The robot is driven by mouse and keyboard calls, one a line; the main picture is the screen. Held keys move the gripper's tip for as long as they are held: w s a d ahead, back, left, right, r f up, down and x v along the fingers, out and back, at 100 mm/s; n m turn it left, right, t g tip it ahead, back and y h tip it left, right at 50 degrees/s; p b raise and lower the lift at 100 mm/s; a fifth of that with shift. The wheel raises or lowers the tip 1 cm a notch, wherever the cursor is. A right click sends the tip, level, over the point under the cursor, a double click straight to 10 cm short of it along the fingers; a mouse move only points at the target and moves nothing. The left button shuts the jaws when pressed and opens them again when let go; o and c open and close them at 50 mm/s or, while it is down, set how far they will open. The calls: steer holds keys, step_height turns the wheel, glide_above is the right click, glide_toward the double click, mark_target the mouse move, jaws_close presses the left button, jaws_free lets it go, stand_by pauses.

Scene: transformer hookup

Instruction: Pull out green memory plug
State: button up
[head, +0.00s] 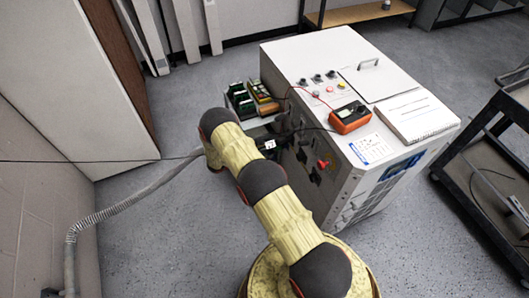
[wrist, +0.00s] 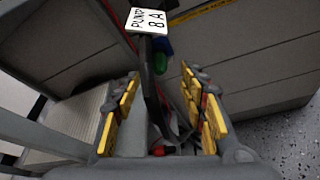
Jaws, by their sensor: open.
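In the wrist view, a small green part (wrist: 160,63), which looks like the green plug, sits below a blue part (wrist: 164,46) and a white tag reading "PUMP 8A" (wrist: 147,20). My gripper (wrist: 160,76) is open, its yellow-padded fingers on either side of the picture with the green part near the gap between their tips. Nothing is clearly held; I cannot tell whether a finger touches the plug. A red part (wrist: 158,150) shows lower down between the fingers. In the head view the plug cannot be made out, and my arm and the cabinet's side obscure that area.
A large white cabinet (head: 345,205) carries an orange meter (head: 350,117), a binder (head: 415,117) and knobs on top. A black cart (head: 490,150) is at right. Grey floor is open at left; a hose (head: 130,197) runs there.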

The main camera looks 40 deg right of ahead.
mark_target(276, 148)
steer(key=b+x, duration=0.2)
steer(key=x, duration=0.5)
steer(key=shift+d+f+b, duration=0.1)
steer(key=shift+d+b, duration=0.2)
steer(key=c, duration=0.3)
steer(key=c, duration=0.7)
jaws_close()
steer(key=shift+c, duration=0.4)
jaws_free()
jaws_close()
